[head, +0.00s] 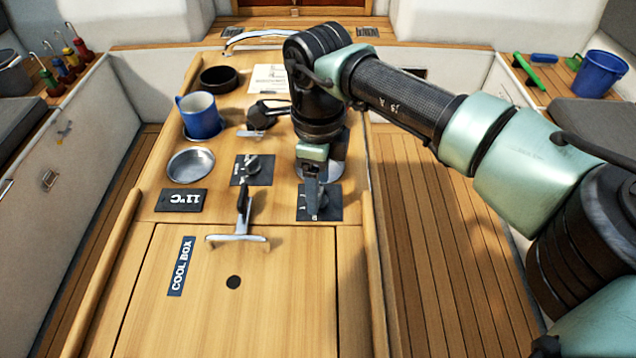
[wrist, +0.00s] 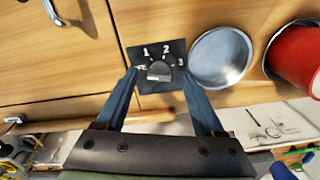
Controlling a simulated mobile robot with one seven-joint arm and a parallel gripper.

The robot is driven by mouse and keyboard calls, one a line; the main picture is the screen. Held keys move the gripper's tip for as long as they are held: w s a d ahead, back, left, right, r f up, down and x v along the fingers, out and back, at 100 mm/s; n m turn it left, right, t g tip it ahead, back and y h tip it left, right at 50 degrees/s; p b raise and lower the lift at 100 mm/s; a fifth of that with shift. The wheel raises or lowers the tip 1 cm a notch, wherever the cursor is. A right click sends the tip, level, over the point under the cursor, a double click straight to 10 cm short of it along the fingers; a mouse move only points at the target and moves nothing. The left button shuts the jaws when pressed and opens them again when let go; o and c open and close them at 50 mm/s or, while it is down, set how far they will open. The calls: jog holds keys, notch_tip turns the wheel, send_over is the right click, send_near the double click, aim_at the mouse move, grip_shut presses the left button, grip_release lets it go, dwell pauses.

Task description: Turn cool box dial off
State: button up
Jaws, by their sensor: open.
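A dark dial plate (wrist: 177,48) with a grey knob (wrist: 159,71) shows in the wrist view, marked 1, 2 and 3, with another mark at left partly hidden. My gripper (wrist: 158,74) is open, with one blue-grey finger on each side of the knob and no visible grip on it. In the head view my gripper (head: 312,192) points down over this plate (head: 334,206) and hides most of the knob. A second dial plate (head: 262,176) with a knob lies to its left. The COOL BOX label (head: 180,266) is on the hatch in front, and the 11°C display (head: 181,200) is at left.
A silver dish (wrist: 221,57) and a red mug (wrist: 296,56) stand just right of the dial in the wrist view. The head view shows a T-shaped handle (head: 238,237), a blue mug (head: 201,118) and another dish (head: 191,166). The hatch front is mostly clear.

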notch_tip(320, 180, up, 12)
jog(key=shift+r+b, duration=0.25)
jog(key=shift+b, duration=0.1)
